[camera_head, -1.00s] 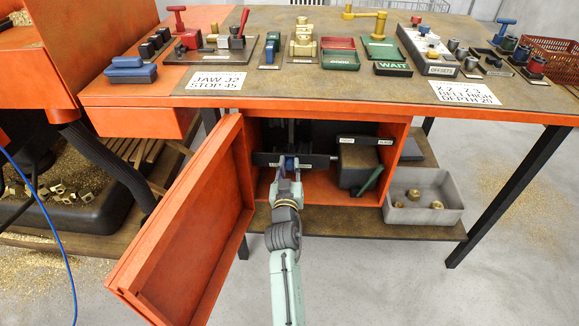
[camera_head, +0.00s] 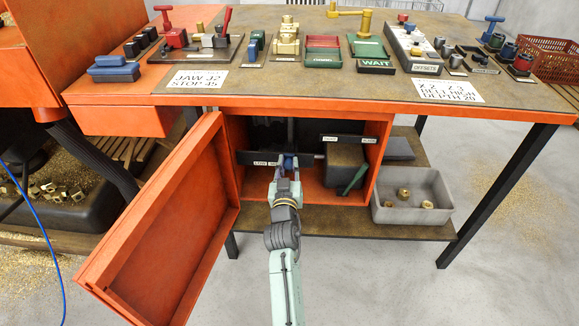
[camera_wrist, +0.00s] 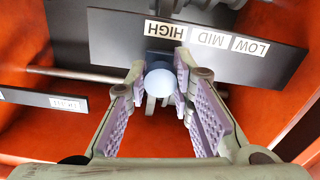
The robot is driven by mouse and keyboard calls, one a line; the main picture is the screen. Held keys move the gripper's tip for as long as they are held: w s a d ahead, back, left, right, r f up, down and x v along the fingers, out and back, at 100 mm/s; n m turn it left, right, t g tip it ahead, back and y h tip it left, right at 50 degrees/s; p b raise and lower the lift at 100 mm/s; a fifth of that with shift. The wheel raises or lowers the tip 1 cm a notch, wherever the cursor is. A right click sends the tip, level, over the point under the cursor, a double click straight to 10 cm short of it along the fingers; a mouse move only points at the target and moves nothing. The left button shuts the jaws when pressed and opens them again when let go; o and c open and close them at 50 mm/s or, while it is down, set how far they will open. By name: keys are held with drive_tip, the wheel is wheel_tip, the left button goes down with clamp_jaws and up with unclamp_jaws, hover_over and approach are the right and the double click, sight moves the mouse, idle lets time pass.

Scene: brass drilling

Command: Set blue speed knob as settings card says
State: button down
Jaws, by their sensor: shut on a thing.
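The blue speed knob (camera_wrist: 160,83) is a round pale-blue ball between my fingertips in the wrist view. My gripper (camera_wrist: 160,90) is shut on it, one finger on each side. A black plate with LOW, MID and HIGH labels (camera_wrist: 207,36) appears upside down behind it; the knob lines up with the HIGH label. In the head view my gripper (camera_head: 288,165) reaches into the open orange cabinet, and a bit of blue (camera_head: 291,161) shows at the fingertips. The settings card (camera_head: 448,90) lies at the bench's right front and reads BELT HIGH among its lines.
The orange cabinet door (camera_head: 160,220) stands open left of my arm. A second labelled plate (camera_head: 348,139) and a dark box are inside at right. A grey bin (camera_head: 413,195) with brass pieces stands on the lower shelf. A metal rod (camera_wrist: 70,73) crosses the cabinet.

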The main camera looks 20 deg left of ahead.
drive_tip(key=shift+w+d+r, duration=0.1)
drive_tip(key=shift+w+d, duration=0.05)
drive_tip(key=shift+d, duration=0.2)
drive_tip(key=c, duration=1.4)
unclamp_jaws()
drive_tip(key=shift+o, duration=0.2)
drive_tip(key=shift+a, duration=0.15)
drive_tip(key=shift+s, duration=0.55)
drive_tip(key=v, duration=0.6)
drive_tip(key=shift+s+d, duration=0.2)
drive_tip(key=shift+s, duration=0.05)
